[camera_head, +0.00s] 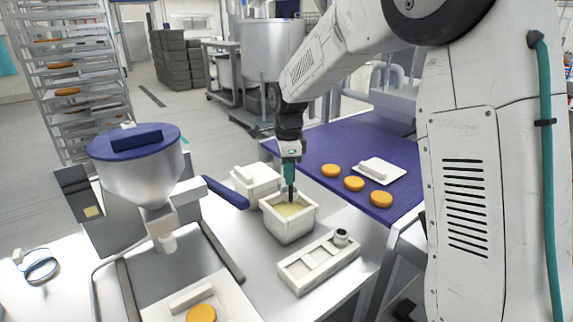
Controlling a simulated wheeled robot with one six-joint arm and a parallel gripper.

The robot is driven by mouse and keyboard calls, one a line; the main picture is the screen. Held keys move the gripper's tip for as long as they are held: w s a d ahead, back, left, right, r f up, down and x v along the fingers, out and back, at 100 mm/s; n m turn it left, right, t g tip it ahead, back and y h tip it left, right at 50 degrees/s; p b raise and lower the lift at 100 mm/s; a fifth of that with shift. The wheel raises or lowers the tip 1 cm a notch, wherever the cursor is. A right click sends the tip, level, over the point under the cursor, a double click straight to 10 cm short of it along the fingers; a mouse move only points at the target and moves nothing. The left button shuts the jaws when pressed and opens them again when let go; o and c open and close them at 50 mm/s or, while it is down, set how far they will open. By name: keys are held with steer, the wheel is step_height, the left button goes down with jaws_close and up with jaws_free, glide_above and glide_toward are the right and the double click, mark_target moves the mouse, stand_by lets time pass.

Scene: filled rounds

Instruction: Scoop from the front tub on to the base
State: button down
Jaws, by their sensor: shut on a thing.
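The front tub (287,229) is a white square tub with pale yellow filling (289,209) in it, on the steel table at the centre. My gripper (291,172) points down over it and is shut on what seems to be the scoop (291,193). The scoop's dark lower part reaches down into the tub; its tip is hidden, so I cannot tell whether it carries filling. An orange-brown round base (201,313) lies on a white board (158,314) under the hopper side, at the bottom edge of the view.
A second white tub (262,187) stands just behind the front tub. A pale compartmented holder (318,266) with a small metal cup lies to its right. A steel hopper (135,178) stands left. A purple belt (313,150) bears several rounds and a white plate.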

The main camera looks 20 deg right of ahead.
mark_target(288, 197)
steer(key=shift+f, duration=4.15)
steer(key=shift+r, duration=0.1)
steer(key=shift+r, duration=4.9)
steer(key=shift+s+a, duration=0.1)
